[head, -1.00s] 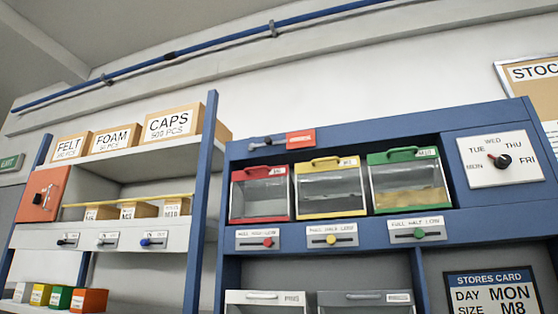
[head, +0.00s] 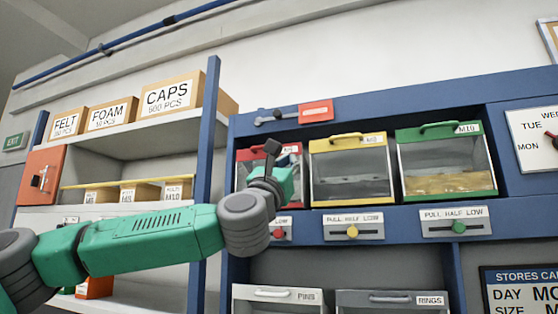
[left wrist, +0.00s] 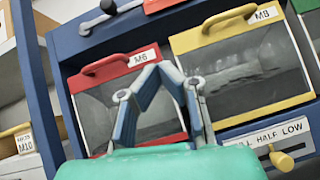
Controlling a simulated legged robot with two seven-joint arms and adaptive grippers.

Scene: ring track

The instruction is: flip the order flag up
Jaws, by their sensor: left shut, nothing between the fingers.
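The order flag (head: 316,111) is a red plate on a grey arm at the top edge of the blue cabinet. It lies sideways, with the pivot at its left end. Part of the red plate (left wrist: 162,4) and the grey arm's knob (left wrist: 108,6) show at the top of the left wrist view. My left gripper (head: 271,147) is shut and empty, just below the flag's arm and in front of the red-framed M6 bin. Its closed fingers (left wrist: 155,70) also show in the left wrist view, in front of that bin. My right gripper is not in view.
The red M6 bin (left wrist: 128,62), yellow M8 bin (head: 350,195) and green M10 bin (head: 446,190) sit under the flag. Slider plates (head: 353,227) are below them. A blue post (head: 205,160) and shelves with boxes (head: 168,97) stand left.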

